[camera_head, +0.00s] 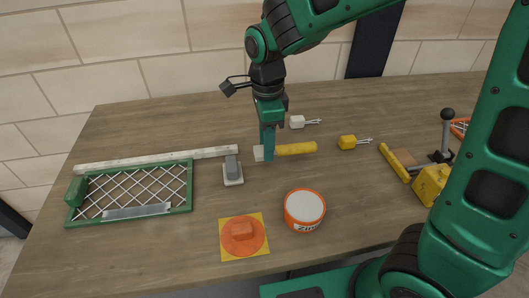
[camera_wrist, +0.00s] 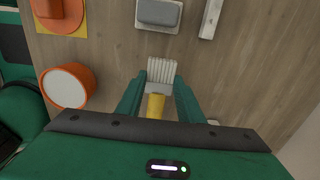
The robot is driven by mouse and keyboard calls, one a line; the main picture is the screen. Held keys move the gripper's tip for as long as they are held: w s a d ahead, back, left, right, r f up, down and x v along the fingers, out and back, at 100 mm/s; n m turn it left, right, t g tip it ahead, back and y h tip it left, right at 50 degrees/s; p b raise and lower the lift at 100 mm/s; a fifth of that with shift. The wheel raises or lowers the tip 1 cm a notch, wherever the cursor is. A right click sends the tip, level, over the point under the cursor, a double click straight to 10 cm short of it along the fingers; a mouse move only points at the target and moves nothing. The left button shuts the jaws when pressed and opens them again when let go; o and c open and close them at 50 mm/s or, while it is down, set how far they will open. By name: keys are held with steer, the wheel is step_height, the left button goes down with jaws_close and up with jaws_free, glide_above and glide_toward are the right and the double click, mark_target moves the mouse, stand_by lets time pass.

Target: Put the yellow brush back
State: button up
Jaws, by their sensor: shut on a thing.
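The yellow brush has a yellow handle (camera_head: 298,148) pointing right and pale bristles (camera_head: 258,153) pointing left. My gripper (camera_head: 268,152) comes down from above and is shut on the brush between handle and bristles. In the wrist view the pale bristles (camera_wrist: 161,70) stick out beyond my gripper (camera_wrist: 158,92), with the yellow handle (camera_wrist: 156,107) between the fingers and partly hidden by my gripper body. The brush is at or just above the wooden table (camera_head: 180,255); I cannot tell if it touches.
A grey block on a pale base (camera_head: 233,172) stands left of the bristles. A green-framed mesh (camera_head: 130,190) and white bar (camera_head: 155,159) lie left. An orange tub (camera_head: 304,210) and orange piece on a yellow square (camera_head: 243,237) are in front.

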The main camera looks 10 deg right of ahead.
steer(key=shift+f, duration=1.75)
steer(key=shift+c, duration=0.4)
steer(key=o, duration=1.1)
steer(key=shift+o, duration=0.2)
